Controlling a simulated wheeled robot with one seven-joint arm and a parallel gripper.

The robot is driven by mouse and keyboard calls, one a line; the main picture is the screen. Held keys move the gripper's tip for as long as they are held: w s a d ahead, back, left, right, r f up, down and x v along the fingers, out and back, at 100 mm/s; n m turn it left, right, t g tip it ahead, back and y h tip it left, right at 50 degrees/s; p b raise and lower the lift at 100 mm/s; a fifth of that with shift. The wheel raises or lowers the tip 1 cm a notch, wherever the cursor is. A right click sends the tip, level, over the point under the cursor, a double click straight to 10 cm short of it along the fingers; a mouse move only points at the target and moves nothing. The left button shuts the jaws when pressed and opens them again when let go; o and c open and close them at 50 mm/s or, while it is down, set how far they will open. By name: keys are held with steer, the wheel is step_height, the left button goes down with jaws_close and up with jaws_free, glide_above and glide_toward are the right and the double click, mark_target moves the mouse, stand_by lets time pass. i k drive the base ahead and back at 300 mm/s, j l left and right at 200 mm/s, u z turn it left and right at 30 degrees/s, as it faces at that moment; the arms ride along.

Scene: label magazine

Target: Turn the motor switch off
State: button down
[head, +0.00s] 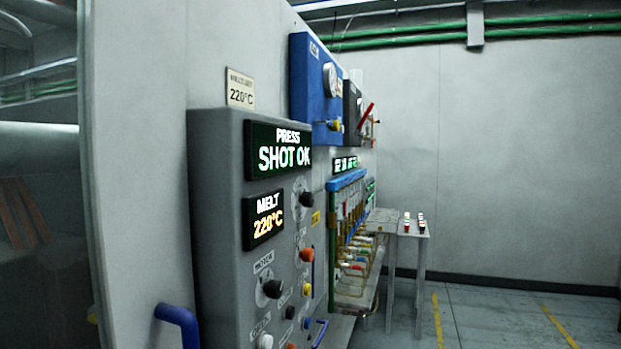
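A grey control panel (220,200) stands close at the left, seen at a steep angle. Its lower face carries several knobs and switches. A black rotary knob (272,289) sits on a pale round plate under a small label (263,262). That label may read "MOTOR", but the lettering is too small and slanted to be sure. I cannot tell which control is the motor switch or its position. The panel's displays are lit: "PRESS SHOT OK" (278,149) in green and "MELT 220°C" (264,217) in orange. My gripper is not in view.
Other controls are close by: a black dial knob (305,199), an orange knob (307,255), a yellow knob (307,289) and a white knob (264,341). A blue handle (178,322) sticks out at the lower left. The floor (490,320) at right is clear.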

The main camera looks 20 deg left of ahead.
mark_target(274, 289)
steer(key=i+l, duration=0.35)
steer(key=i+l+u, duration=0.3)
steer(key=l+u, duration=0.25)
steer(key=i+l+u, duration=0.15)
steer(key=l+u, duration=0.15)
steer(key=u, duration=1)
